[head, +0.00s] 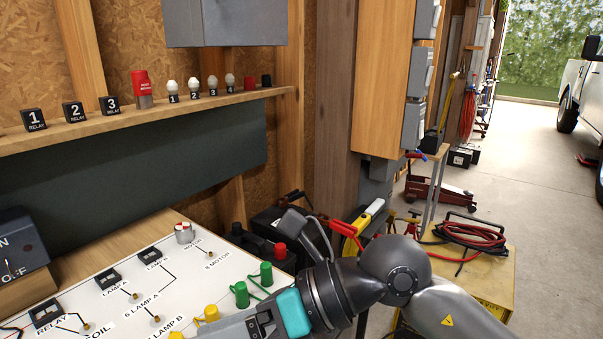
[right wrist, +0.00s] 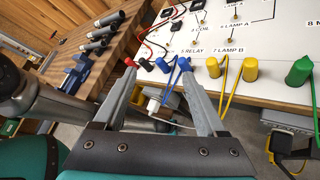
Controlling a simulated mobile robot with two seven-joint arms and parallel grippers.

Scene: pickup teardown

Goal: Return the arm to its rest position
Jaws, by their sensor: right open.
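My right arm (head: 400,275) reaches in from the lower right of the head view, low over the near side of the white circuit board (head: 205,295). Its fingertips are cut off there. In the right wrist view my right gripper (right wrist: 158,68) is open. Its two fingers are spread, with nothing seen held between them. My left gripper is in neither view.
Yellow plugs (right wrist: 250,68) and green plugs (head: 242,294) with wires line the board's near edge. A shelf (head: 60,137) above holds relays, bulbs and a red-topped can. A wooden bench with dark cylindrical tools (right wrist: 101,38) lies left in the wrist view. A cart with cables (head: 470,235) stands right.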

